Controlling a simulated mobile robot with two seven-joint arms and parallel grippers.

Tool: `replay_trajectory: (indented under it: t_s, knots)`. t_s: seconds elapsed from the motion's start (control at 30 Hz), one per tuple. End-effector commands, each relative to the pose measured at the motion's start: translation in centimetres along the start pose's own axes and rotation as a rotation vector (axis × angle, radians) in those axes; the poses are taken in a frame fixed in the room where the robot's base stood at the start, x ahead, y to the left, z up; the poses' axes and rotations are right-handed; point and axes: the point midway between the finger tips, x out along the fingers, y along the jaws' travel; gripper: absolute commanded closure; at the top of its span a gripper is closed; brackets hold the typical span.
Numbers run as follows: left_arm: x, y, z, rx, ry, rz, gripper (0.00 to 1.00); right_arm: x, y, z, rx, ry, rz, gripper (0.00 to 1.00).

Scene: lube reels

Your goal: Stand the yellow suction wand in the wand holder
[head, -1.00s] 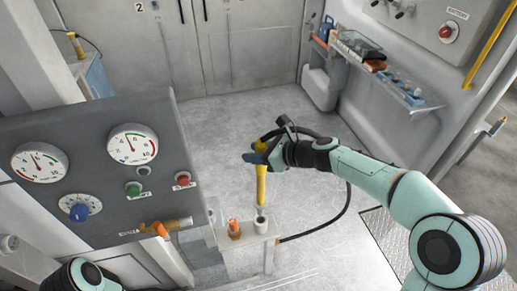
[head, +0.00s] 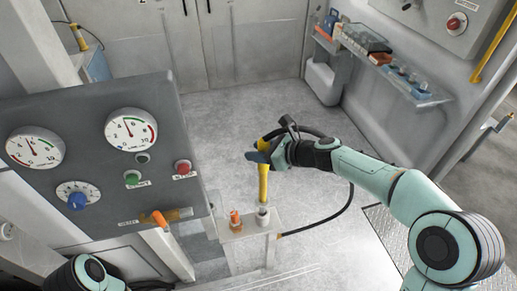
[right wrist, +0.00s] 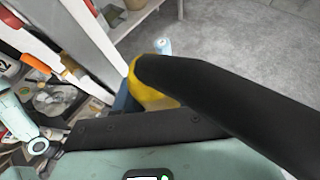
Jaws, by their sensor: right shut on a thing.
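My right gripper (head: 262,156) is shut on the upper part of the yellow suction wand (head: 263,184) and holds it upright. The wand also shows in the right wrist view (right wrist: 147,90), partly hidden by a black hose. The wand holder looks like a pale cup (head: 262,218) on a small white stand, directly below the wand. The wand's lower end meets the cup's mouth in the head view; I cannot tell whether it is inside or just above. My left gripper is out of view.
An orange-topped piece (head: 235,221) stands beside the cup on the same small stand (head: 248,236). A black hose (head: 340,211) loops right of the wand. A grey gauge panel (head: 100,165) stands at left, and a wall shelf (head: 395,78) at right. The floor behind is clear.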

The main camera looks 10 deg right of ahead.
Motion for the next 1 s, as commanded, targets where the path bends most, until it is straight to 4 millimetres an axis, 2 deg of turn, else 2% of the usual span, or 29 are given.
replay_trajectory:
  t_s: [0.7,1.0]
  knots:
    - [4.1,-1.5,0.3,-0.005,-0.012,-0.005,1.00,2.3,0.0,-4.7,-0.001,-0.001,0.000,1.00]
    - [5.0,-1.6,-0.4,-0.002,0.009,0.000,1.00,3.0,0.0,-6.2,-0.001,-0.001,0.000,1.00]
